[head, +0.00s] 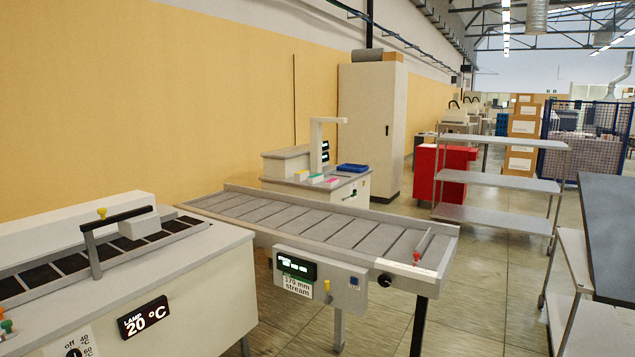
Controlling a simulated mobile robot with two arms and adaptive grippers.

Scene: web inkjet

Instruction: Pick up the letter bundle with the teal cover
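A small bundle with a teal top (315,178) lies on the pale bench (347,186) beyond the slatted conveyor. It is small in the head view. A yellow-topped bundle (301,175) lies to its left and a pink-topped one (333,181) to its right. The three sit in a row near the bench's front edge. Neither of my grippers is in view.
A slatted conveyor (318,222) and a lamp machine (185,285) stand between me and the bench. A blue tray (353,168) lies behind the bundles. A shelf trolley (497,180) stands at right. Floor (475,275) is clear right of the conveyor.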

